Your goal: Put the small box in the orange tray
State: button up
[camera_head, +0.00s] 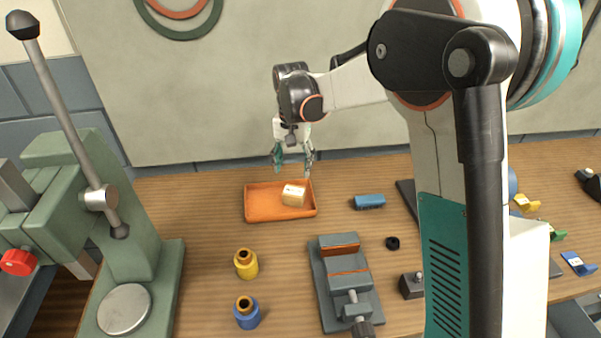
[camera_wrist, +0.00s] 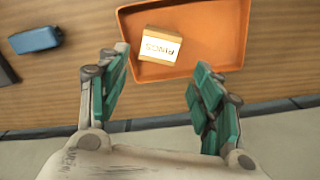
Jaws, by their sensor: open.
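The small box (camera_head: 293,194) is tan with a white label. It lies inside the orange tray (camera_head: 262,207), in the tray's right part in the head view. In the wrist view the box (camera_wrist: 160,46) shows a label that seems to read "RINGS", and it sits near a corner of the tray (camera_wrist: 212,40). My gripper (camera_head: 293,164) is open and empty, above the far edge of the tray and apart from the box. In the wrist view its teal fingers (camera_wrist: 160,78) are spread wide, with nothing between them.
A blue block (camera_head: 369,201) lies right of the tray. A green press (camera_head: 130,240) stands at left. The wall is close behind the tray.

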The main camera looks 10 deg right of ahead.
jog(key=s+d+r+n+t, duration=0.25)
jog(key=s+d+r, duration=0.45)
jog(key=s+r, duration=0.55)
jog(key=s+d+f+n+t, duration=0.1)
jog(key=s+d+t, duration=0.1)
jog(key=s, duration=0.6)
jog(key=s+d+f+n+t, duration=0.1)
jog(key=s+d+t, duration=0.1)
jog(key=s, duration=0.7)
jog(key=shift+s+d+t, duration=0.3)
jog(key=shift+d+t, duration=0.05)
jog(key=shift+d, duration=0.4)
